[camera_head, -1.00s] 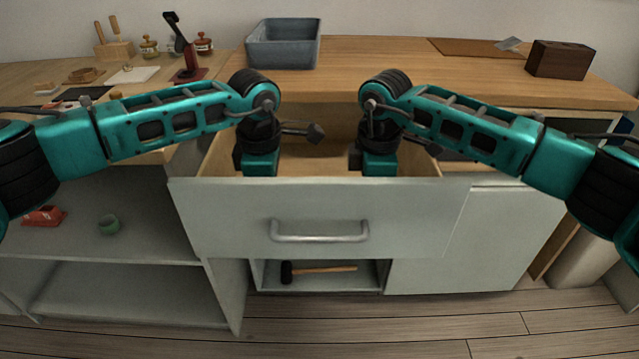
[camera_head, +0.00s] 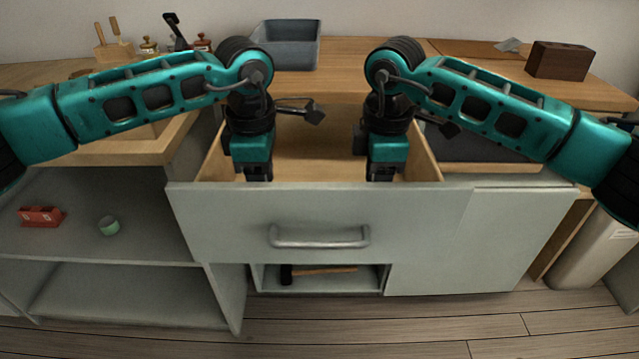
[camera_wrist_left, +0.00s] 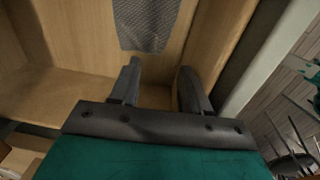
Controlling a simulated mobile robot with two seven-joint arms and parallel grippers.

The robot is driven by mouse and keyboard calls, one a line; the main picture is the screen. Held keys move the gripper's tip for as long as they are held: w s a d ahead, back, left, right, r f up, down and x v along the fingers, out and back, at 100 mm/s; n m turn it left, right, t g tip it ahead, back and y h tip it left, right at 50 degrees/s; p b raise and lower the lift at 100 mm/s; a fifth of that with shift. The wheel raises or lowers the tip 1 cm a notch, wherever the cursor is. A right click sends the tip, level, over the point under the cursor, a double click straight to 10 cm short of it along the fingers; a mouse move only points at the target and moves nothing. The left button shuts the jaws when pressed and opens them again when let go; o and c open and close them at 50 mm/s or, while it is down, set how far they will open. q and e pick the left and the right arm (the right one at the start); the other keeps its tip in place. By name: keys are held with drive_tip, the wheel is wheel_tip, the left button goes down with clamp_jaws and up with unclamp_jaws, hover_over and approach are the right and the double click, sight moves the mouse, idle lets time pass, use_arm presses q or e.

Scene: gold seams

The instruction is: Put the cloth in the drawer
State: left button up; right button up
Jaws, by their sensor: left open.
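The drawer (camera_head: 318,221) is pulled out, with its wooden inside showing. A grey, finely patterned piece of cloth (camera_wrist_left: 148,22) lies inside the drawer in the left wrist view, cut off by the top edge. In the head view the drawer front and my arms hide it. My left gripper (camera_head: 258,174) points down over the drawer, just behind its front. In the left wrist view its fingers (camera_wrist_left: 163,88) are apart with nothing between them, near the cloth. My right gripper (camera_head: 381,174) points down over the drawer's right half; its fingertips are hidden behind the front.
A blue-grey bin (camera_head: 296,45) and a dark wooden block (camera_head: 559,60) stand on the counter. Open shelves at left hold a red object (camera_head: 41,216) and a green cup (camera_head: 109,226). A mallet (camera_head: 320,271) lies below the drawer. The drawer walls stand close around both grippers.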

use_arm(q)
drive_tip(key=s+r, duration=0.3)
drive_tip(key=shift+r, duration=0.3)
use_arm(e)
drive_tip(key=s+r, duration=0.3)
drive_tip(key=shift+r, duration=0.3)
use_arm(q)
drive_tip(key=shift+c, duration=0.2)
use_arm(e)
drive_tip(key=shift+c, duration=0.2)
